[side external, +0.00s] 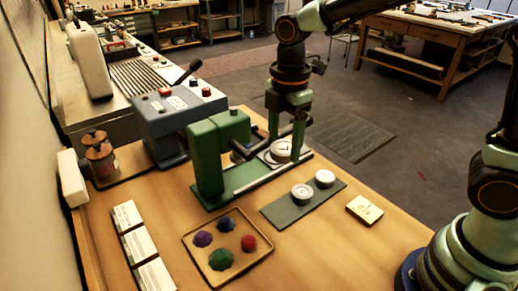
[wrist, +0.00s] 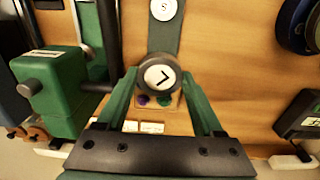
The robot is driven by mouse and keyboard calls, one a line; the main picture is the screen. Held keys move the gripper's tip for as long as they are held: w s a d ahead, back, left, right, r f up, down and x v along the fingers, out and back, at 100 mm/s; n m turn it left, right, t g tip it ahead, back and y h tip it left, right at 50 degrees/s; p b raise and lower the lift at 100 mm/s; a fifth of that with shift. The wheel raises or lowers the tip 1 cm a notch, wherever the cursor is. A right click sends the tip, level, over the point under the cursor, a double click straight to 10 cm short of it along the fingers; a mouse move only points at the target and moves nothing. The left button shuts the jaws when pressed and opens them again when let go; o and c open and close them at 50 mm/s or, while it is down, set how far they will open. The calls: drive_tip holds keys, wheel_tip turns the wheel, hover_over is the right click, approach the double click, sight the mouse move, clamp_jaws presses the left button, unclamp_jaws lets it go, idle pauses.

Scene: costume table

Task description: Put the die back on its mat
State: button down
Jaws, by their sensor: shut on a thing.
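My gripper (side external: 285,148) is shut on a round, pale-faced die (side external: 280,156). The die is at the right end of the green press (side external: 207,165), over its base plate; I cannot tell if it touches the plate. In the wrist view the die (wrist: 160,77) sits between the fingertips of my gripper (wrist: 159,82), with a dark angular mark on its face. The dark green mat (side external: 318,200) lies in front of the press. Two other round dies, a left one (side external: 301,190) and a right one (side external: 325,178), rest on the mat.
A square tray (side external: 262,257) with several coloured pieces lies in front of the press. A small yellowish block (side external: 364,209) is right of the mat. White cards (side external: 140,243) lie at left. A grey lever box (side external: 178,120) stands behind the press.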

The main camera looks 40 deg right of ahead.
sight(279, 211)
wheel_tip(279, 211, down, 18)
drive_tip(key=shift+r, duration=0.25)
drive_tip(key=shift+f, duration=0.1)
unclamp_jaws()
idle(0.3)
drive_tip(key=shift+d+r, duration=0.15)
drive_tip(key=shift+r, duration=1.8)
drive_tip(key=shift+d+r, duration=0.15)
drive_tip(key=shift+r, duration=1.75)
drive_tip(key=shift+r, duration=0.1)
